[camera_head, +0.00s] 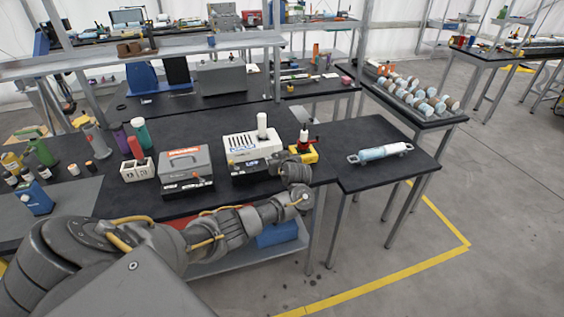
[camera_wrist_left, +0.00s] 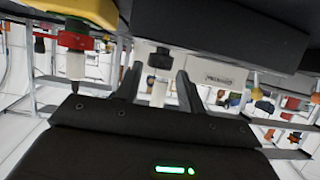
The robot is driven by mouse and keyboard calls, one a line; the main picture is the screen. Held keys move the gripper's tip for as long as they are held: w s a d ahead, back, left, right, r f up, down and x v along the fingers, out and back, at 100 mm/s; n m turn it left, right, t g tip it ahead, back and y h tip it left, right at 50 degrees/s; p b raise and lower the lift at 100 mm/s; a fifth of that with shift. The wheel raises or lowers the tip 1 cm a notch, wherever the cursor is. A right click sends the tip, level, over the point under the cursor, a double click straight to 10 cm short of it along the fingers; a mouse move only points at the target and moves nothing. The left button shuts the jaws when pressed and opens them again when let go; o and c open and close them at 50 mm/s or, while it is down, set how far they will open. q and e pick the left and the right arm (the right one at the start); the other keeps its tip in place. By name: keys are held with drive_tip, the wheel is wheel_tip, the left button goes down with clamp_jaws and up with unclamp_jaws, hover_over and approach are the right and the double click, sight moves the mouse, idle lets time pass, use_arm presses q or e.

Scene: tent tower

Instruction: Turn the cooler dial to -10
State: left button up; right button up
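The cooler seems to be the white box (camera_head: 248,147) with a blue label and dark lower front, standing on the black table with a white cylinder (camera_head: 262,122) on top. I cannot make out its dial or a reading in the head view. My left gripper (camera_head: 277,160) is close to the box's right front, partly hidden by my wrist. In the left wrist view, which looks upside down, its two dark fingers (camera_wrist_left: 157,88) stand apart. A black knob-like part (camera_wrist_left: 159,58) and a white cylinder (camera_wrist_left: 158,92) show between them; contact cannot be told. My right gripper is not in view.
A yellow device with a red top (camera_head: 303,152) stands close on the right, also in the wrist view (camera_wrist_left: 75,40). A grey toolbox-like case (camera_head: 185,168) stands left of the white box. A side table (camera_head: 372,178) holds a white-and-blue cylinder (camera_head: 385,151).

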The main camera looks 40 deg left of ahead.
use_arm(q)
drive_tip(key=p+v, duration=0.2)
drive_tip(key=v, duration=0.6)
drive_tip(key=shift+p, duration=0.3)
drive_tip(key=shift+d, duration=0.1)
